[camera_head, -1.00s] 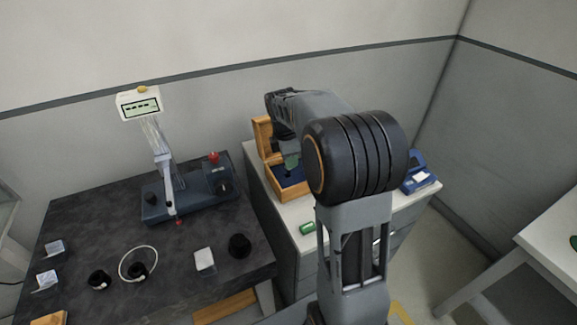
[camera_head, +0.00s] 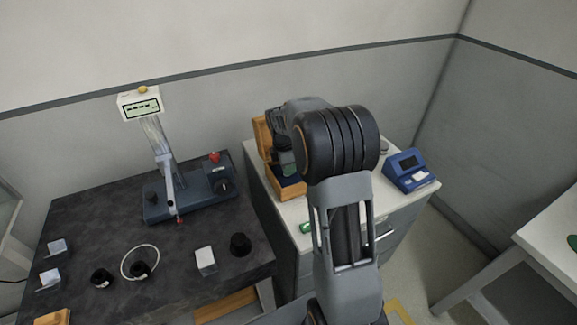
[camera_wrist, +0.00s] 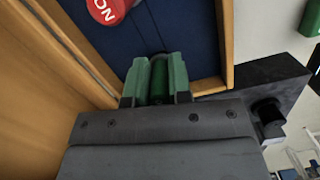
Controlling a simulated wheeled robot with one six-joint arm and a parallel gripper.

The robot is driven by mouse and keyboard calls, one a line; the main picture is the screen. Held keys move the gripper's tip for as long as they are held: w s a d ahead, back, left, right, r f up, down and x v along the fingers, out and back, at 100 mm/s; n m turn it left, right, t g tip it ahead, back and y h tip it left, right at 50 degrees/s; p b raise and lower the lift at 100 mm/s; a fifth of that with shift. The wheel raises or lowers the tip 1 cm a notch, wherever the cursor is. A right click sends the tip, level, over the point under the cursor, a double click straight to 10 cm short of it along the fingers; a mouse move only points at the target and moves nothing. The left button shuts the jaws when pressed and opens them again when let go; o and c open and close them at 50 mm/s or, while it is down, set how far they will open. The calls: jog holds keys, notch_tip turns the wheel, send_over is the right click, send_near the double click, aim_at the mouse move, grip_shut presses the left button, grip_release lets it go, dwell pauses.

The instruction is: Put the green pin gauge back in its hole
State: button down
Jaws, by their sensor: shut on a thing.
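The green pin gauge (camera_wrist: 159,82) is upright or nearly so between the two green fingers of my gripper (camera_wrist: 157,78) in the wrist view. My gripper is shut on it. Its lower end is hidden, so I cannot tell whether it is in a hole. The gripper is over the blue lining (camera_wrist: 195,40) of an open wooden box (camera_wrist: 228,45), near one wall. In the head view the box (camera_head: 289,193) stands on the white cabinet top, and my arm hides part of it. A red piece marked with white letters (camera_wrist: 108,8) sits in the lining beyond the fingers.
Another green object (camera_wrist: 311,18) lies outside the box on the cabinet top, also in the head view (camera_head: 305,228). A blue device (camera_head: 409,170) stands right of the box. The dark table (camera_head: 100,220) at left holds a measuring stand (camera_head: 190,195) and small parts.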

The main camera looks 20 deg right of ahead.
jog(key=shift+f, duration=0.1)
jog(key=shift+f, duration=0.1)
jog(key=c, duration=1)
grip_release()
jog(key=shift+c, duration=0.2)
